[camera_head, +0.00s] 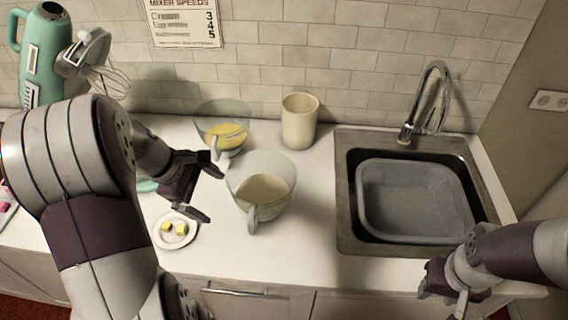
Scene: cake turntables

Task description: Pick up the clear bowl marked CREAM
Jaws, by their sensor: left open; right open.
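A clear bowl (279,203) with pale cream-coloured contents and a handle at its front stands on the white counter. A second clear bowl (207,118) with yellow contents stands behind it, to the left. I cannot read a CREAM mark on either bowl. My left gripper (211,192) is open and empty, just left of the cream-coloured bowl, its fingers pointing toward it with a gap between. My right gripper (443,301) is open and empty at the lower right, in front of the sink and far from both bowls.
A small plate (176,241) with yellow cubes lies below my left gripper. A beige canister (299,122) stands behind the bowls. A sink (346,214) holding a grey tub (411,167) is to the right. A green mixer (42,62) stands back left. Counter right of the bowl is clear.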

